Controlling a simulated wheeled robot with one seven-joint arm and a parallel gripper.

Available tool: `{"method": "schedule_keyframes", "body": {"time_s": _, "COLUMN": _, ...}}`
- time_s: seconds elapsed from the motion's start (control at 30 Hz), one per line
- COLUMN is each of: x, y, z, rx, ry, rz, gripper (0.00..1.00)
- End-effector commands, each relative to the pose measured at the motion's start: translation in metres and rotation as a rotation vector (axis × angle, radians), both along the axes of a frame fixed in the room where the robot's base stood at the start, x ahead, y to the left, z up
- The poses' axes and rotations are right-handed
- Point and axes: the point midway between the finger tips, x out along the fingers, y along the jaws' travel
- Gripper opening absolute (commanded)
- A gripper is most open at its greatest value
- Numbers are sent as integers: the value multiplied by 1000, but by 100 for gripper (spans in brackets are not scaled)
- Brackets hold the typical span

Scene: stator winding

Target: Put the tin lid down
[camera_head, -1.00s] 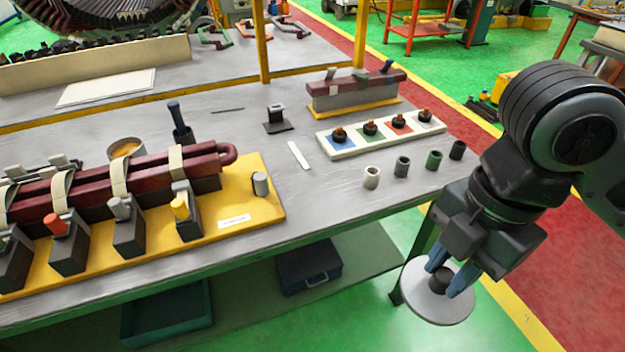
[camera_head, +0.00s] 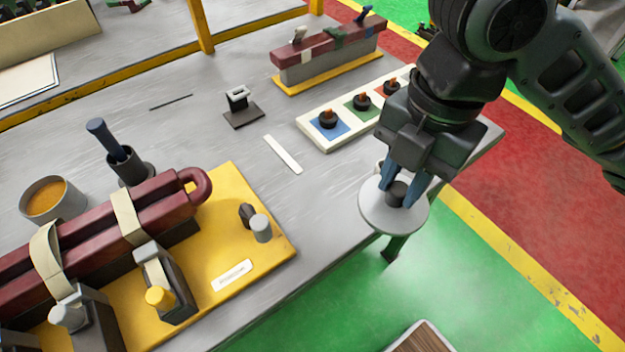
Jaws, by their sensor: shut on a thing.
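The tin lid (camera_head: 377,216) is a pale grey round disc with a dark knob (camera_head: 398,192) in its middle. My gripper (camera_head: 403,188) is shut on the knob, one blue fingertip on each side. The lid hangs nearly level at the table's (camera_head: 235,190) front right edge and seems to be above it; its exact height cannot be told. An open round tin (camera_head: 62,206) with amber contents stands at the left of the table, behind the dark red coil.
A yellow fixture board (camera_head: 215,255) with clamps holds the dark red coil (camera_head: 160,215). A white tray (camera_head: 312,132) with coloured squares lies behind my gripper. A white strip (camera_head: 283,154) and dark stand (camera_head: 242,108) are mid-table.

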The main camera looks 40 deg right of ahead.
Motion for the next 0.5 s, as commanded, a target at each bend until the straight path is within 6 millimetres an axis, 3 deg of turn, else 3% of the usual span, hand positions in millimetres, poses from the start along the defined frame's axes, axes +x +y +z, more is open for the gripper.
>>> {"method": "schedule_keyframes", "body": {"time_s": 0.27, "x": 21, "y": 7, "z": -22, "rx": -2, "ry": -2, "rz": 5, "gripper": 0}}
{"method": "schedule_keyframes", "body": {"time_s": 0.33, "x": 35, "y": 13, "z": -22, "rx": 4, "ry": 4, "rz": -1, "gripper": 0}}
{"method": "schedule_keyframes", "body": {"time_s": 0.5, "x": 69, "y": 23, "z": -44, "rx": 4, "ry": 4, "rz": 0, "gripper": 0}}
